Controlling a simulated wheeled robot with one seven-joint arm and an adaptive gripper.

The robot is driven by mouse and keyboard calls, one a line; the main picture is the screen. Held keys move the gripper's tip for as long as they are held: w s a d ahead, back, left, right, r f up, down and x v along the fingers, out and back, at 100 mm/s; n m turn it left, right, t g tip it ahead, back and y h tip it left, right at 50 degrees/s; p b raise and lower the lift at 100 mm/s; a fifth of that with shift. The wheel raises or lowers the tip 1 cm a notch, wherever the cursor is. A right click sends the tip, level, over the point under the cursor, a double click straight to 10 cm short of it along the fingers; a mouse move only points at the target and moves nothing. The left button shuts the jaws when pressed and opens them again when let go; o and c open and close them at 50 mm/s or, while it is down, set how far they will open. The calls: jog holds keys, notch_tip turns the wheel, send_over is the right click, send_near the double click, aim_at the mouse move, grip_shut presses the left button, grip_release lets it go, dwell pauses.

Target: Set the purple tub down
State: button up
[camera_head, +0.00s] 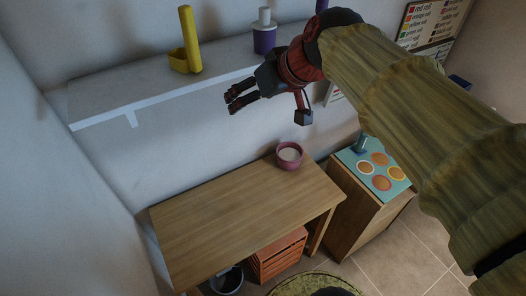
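A round mauve-purple tub (289,163) with pale contents sits upright at the back right corner of the wooden table (225,212). My gripper (270,107) is above and left of the tub in the picture, in front of the wall below the shelf. A darker purple container (264,42) with a grey top stands on the shelf, left of my arm.
A grey wall shelf (140,93) holds a yellow object (187,45) and a purple item partly hidden by my arm. A cabinet (362,215) with a teal top and orange discs stands right of the table. An orange crate (278,256) and dark bucket (227,281) are below. Most of the tabletop is clear.

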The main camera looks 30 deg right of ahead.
jog(key=s+a+f+g+h, duration=0.1)
jog(key=s+a+f+g, duration=0.2)
jog(key=s+f, duration=1.2)
jog(key=shift+s+a, duration=0.4)
jog(key=shift+a, duration=0.4)
notch_tip(320, 180, down, 15)
jog(key=b, duration=1.5)
jog(key=shift+f+b, duration=0.2)
jog(key=shift+b, duration=0.1)
